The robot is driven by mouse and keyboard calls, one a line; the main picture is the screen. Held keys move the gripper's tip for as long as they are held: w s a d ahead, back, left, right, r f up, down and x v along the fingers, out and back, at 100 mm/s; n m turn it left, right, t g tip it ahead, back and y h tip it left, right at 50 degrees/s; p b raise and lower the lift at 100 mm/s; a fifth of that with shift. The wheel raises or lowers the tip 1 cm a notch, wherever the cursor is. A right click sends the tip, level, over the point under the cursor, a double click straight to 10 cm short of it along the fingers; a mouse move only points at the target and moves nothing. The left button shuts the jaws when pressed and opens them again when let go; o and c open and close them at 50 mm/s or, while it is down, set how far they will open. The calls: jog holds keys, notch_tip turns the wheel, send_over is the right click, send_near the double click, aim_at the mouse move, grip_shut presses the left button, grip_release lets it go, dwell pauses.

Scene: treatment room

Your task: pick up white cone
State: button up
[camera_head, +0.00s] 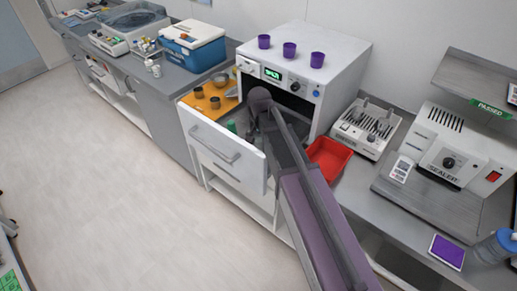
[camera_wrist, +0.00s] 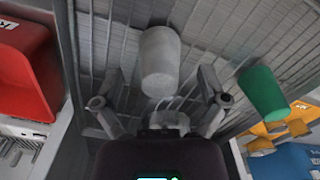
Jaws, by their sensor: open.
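A whitish-grey tapered cone (camera_wrist: 160,62) shows in the upper middle of the wrist view, over a grey ribbed surface. My gripper (camera_wrist: 158,88) is open, with one finger on each side of the cone's near end. I see gaps on both sides, and neither finger appears to touch it.
A green cup (camera_wrist: 262,92) stands close to the right of my gripper. A red bin (camera_wrist: 28,68) is at the left; the head view also shows it (camera_head: 328,158) beside my arm. The white oven (camera_head: 345,62) with several purple cups stands behind. An orange board (camera_head: 222,104) lies left of it.

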jog(key=shift+f, duration=0.35)
dwell(0.4)
jog(key=c, duration=0.9)
